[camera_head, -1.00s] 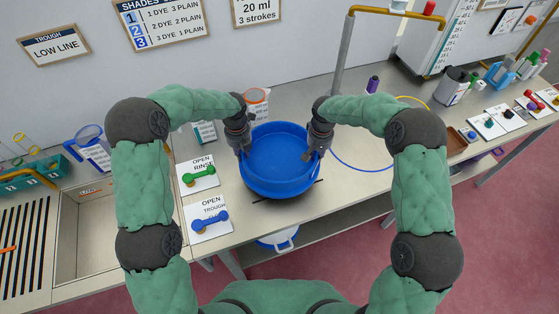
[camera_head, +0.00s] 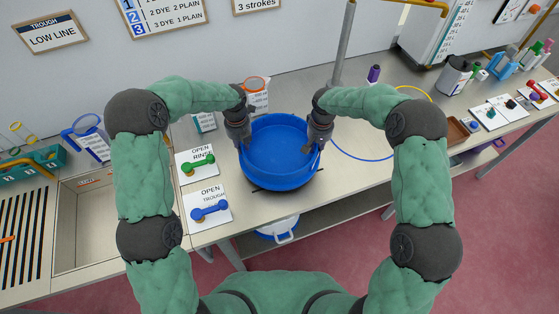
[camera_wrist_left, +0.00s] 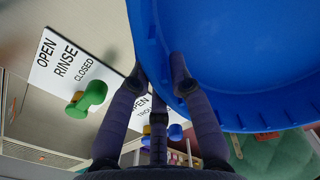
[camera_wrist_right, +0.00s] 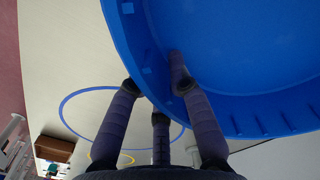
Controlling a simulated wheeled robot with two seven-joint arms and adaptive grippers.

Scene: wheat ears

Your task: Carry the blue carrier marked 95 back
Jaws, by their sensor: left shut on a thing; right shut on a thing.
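The blue carrier (camera_head: 280,160) is a round, open tub between my two arms in the head view. I see no 95 mark on it from here. My left gripper (camera_head: 243,146) is shut on its left rim, and the left wrist view shows the fingers astride the wall (camera_wrist_left: 160,50). My right gripper (camera_head: 314,147) is shut on its right rim, with fingers astride the wall (camera_wrist_right: 150,60) in the right wrist view. The tub looks level and empty inside. A dark shape shows under its front edge; I cannot tell how far above the bench it is.
Left of the tub are the green rinse valve (camera_head: 198,164) and blue trough valve (camera_head: 210,210) on white cards. A sink basin (camera_head: 90,225) is at the left. A white-and-blue bucket (camera_head: 278,230) sits below the bench.

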